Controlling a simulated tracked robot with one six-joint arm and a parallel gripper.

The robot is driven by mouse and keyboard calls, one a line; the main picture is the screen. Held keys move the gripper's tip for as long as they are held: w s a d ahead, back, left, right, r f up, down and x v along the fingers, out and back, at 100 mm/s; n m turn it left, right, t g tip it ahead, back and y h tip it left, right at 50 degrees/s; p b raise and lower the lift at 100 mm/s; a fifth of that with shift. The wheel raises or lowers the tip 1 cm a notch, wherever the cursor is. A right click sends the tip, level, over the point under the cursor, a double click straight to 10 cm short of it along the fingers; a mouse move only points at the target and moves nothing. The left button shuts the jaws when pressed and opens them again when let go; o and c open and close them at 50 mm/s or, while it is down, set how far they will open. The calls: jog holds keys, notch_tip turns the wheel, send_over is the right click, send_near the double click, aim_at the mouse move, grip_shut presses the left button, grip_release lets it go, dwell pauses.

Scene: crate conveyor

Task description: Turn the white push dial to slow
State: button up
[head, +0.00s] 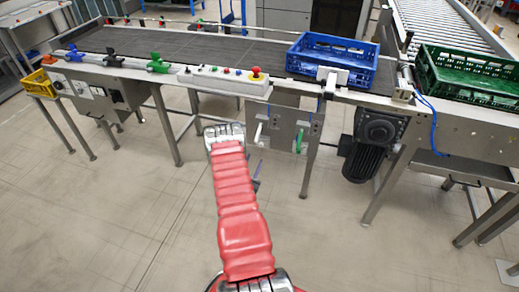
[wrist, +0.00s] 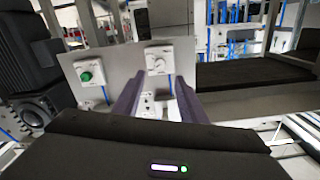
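The white push dial (wrist: 159,62) sits on a white square plate on a grey metal panel (wrist: 122,65) in the wrist view. Its markings are too small to read, so I cannot tell its setting. In the head view the white dial (head: 258,132) is on the panel below the conveyor. My gripper (wrist: 158,78) is open, its two purple fingers apart on either side of the view, with the dial showing between and beyond their tips. No contact with the dial shows. In the head view my red-sleeved arm hides most of the gripper.
A green dial (wrist: 87,75) sits beside the white one, also seen in the head view (head: 299,140). A black motor (head: 367,160) hangs to the right. A blue crate (head: 332,58) stands on the conveyor. A control box (head: 222,80) and table legs are nearby.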

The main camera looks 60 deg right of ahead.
aim_at(261, 146)
jog(key=d, duration=0.3)
jog(key=w+d, duration=0.1)
jog(key=d, duration=0.5)
jog(key=shift+w+d, duration=0.25)
jog(key=shift+d, duration=0.05)
jog(key=shift+c, duration=0.3)
grip_shut()
